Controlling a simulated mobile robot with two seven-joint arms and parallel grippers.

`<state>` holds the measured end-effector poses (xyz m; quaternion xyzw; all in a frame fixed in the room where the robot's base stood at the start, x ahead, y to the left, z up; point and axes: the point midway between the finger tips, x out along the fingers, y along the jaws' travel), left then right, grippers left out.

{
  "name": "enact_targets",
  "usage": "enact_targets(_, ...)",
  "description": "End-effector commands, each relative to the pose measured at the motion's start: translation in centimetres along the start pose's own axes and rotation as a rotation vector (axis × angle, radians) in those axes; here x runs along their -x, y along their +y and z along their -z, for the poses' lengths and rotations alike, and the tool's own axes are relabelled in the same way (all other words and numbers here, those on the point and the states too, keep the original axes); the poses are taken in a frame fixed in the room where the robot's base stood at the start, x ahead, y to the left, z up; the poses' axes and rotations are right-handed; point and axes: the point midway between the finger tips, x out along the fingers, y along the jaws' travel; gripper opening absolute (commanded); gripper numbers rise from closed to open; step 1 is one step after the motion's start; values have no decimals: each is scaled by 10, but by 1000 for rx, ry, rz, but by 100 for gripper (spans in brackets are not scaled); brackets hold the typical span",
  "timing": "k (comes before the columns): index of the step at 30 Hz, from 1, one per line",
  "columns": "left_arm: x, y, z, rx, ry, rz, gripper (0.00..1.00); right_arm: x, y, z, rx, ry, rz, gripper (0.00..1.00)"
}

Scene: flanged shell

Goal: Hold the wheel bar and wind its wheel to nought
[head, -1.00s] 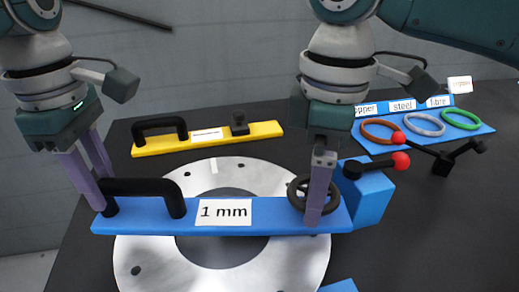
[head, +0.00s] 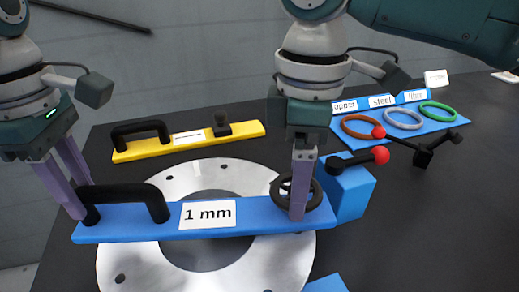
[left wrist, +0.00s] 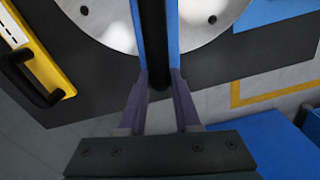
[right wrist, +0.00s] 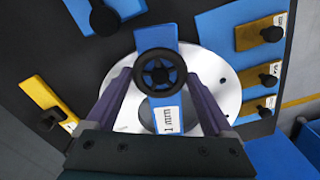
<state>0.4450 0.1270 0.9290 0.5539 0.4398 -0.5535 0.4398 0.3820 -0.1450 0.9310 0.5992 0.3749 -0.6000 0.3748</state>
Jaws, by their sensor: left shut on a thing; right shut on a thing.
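The wheel bar is a long blue bar (head: 255,224) labelled "1 mm", lying across the silver flange ring (head: 115,250) in the head view. A black arched handle (head: 128,193) stands at its left end and a black handwheel (head: 313,196) at its right end. My left gripper (head: 84,214) is shut on the handle's left leg; in the left wrist view the black handle (left wrist: 157,40) runs between its fingers. My right gripper (head: 298,212) is shut on the handwheel, which shows between its fingers in the right wrist view (right wrist: 160,50). The wheel's reading is not visible.
A yellow bar (head: 155,148) with a black handle and knob lies behind the ring. A blue block (head: 348,195) with a red-tipped black lever (head: 379,155) stands right of the wheel. A blue tray (head: 437,121) at back right holds copper, grey and green rings. The dark table is clear at right.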

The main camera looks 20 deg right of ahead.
Motion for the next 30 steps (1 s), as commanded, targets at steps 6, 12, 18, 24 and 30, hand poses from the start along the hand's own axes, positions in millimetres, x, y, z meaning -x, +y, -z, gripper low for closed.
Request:
enact_targets(6,-1,-1,0,1,1,2,0,1,0,1,118,3,-1,31)
enact_targets(12,-1,-1,0,0,1,2,0,1,0,1,292,3,-2,31)
enact_targets(18,-1,-1,0,0,2,3,0,1,0,1,481,4,-2,31)
enact_targets(24,-1,-1,0,0,2,3,0,1,0,2,653,4,-3,31)
enact_targets(30,-1,-1,0,0,2,3,0,2,0,2,789,4,-3,31)
